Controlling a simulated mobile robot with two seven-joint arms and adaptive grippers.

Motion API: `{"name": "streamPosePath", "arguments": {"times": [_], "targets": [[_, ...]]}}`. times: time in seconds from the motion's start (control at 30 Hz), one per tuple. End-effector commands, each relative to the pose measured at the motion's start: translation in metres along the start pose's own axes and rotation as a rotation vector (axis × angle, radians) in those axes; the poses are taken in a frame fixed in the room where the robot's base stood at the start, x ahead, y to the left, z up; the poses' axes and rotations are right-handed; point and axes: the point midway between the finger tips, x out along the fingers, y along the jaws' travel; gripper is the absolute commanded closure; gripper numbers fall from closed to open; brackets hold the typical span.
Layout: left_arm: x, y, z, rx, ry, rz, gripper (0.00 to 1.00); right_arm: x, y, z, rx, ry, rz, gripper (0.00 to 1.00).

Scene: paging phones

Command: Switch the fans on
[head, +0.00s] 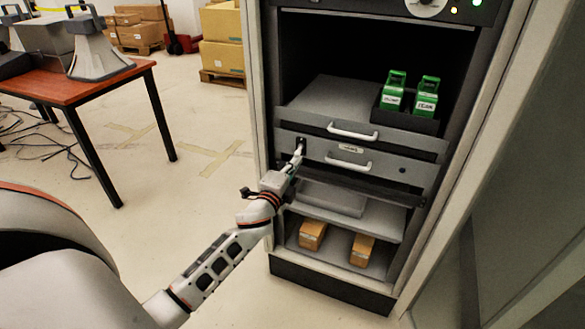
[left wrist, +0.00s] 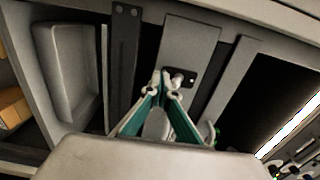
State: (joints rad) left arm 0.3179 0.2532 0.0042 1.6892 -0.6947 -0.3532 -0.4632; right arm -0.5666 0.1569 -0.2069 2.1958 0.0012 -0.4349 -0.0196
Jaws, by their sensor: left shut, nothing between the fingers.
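A grey fan panel (head: 385,165) with a white handle and a small label sits in the rack, below a pulled-out shelf. A small switch on a black plate (left wrist: 192,77) is at the panel's left end. My left gripper (head: 298,152) is shut and empty, at this left end. In the left wrist view its fingertips (left wrist: 163,88) are right at the switch; I cannot tell whether they touch it. The gripper partly hides the switch in the head view. The switch's position is too small to read. My right gripper is not in view.
Two green handsets (head: 426,97) stand in a dark holder on the pulled-out shelf (head: 335,100) above. Lower down are a grey tray (head: 330,197) and orange boxes (head: 361,250). A red-topped table (head: 70,85) stands left, with floor between it and the rack.

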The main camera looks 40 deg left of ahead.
Motion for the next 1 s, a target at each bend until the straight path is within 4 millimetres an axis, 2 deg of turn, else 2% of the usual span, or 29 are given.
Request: {"name": "streamPosePath", "arguments": {"times": [0.53, 1.0], "targets": [[0.006, -0.001, 0.0, 0.0, 0.001, -0.001, 1.0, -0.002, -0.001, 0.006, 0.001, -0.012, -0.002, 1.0], [0.006, -0.01, 0.0, -0.001, 0.001, -0.004, 1.0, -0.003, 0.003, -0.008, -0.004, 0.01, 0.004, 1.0]]}}
